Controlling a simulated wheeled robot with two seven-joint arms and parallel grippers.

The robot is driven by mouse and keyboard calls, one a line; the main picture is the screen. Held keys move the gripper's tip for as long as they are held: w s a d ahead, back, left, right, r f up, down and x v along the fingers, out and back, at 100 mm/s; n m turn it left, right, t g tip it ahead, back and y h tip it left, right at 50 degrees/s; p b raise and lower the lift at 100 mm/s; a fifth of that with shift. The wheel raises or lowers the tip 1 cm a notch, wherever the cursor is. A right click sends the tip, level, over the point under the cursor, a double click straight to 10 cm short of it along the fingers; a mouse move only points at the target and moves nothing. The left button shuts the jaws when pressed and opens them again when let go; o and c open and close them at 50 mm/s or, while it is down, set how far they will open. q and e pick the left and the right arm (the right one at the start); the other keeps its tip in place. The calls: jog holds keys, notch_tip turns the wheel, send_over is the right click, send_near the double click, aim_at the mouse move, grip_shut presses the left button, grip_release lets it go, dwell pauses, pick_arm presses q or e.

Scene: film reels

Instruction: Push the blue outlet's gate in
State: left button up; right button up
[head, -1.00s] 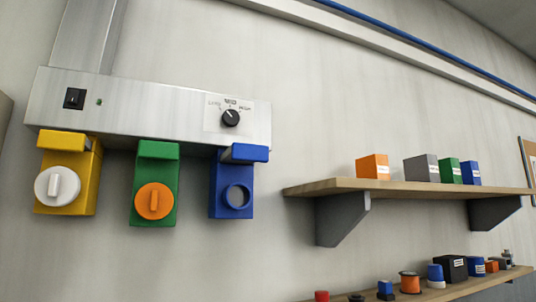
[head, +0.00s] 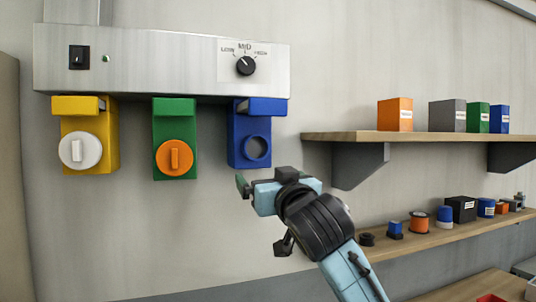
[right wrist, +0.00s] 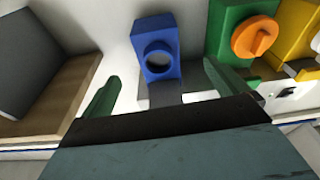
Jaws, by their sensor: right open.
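The blue outlet (head: 240,148) hangs under the metal panel as the rightmost of three. It has a dark round opening in front. Its gate (head: 262,107) is a blue block at the top with a grey part beside it, standing out from the body. My right gripper (head: 247,185) is just below the outlet, apart from it, with one green finger showing. In the right wrist view the blue outlet (right wrist: 141,38) appears beyond and between the two spread green fingers, and nothing is held. A grey plate lies below it there; the blue gate block is hidden. My left gripper is not in view.
Green (head: 160,130) and yellow (head: 108,140) outlets with round knobs hang to the left. The metal panel (head: 160,60) carries a switch and a dial. A wooden shelf (head: 345,136) with boxes juts out at right; a lower shelf (head: 425,240) holds small items.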

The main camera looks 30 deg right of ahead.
aim_at(269, 109)
jog(key=s+a+r+t+h+p, duration=0.1)
jog(key=s+r+t, duration=0.2)
jog(key=s+r, duration=0.6)
jog(key=shift+m, duration=0.3)
jog(key=p+x, duration=0.1)
jog(key=x, duration=0.3)
jog(key=p+x, duration=0.2)
jog(key=x, duration=0.3)
jog(key=p+x, duration=0.1)
jog(key=x, duration=0.3)
jog(key=shift+w+f+p, duration=0.1)
jog(key=shift+w+p, duration=0.3)
jog(key=shift+w, duration=0.1)
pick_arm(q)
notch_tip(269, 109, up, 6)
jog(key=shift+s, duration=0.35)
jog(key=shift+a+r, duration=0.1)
pick_arm(e)
jog(key=shift+c, duration=0.5)
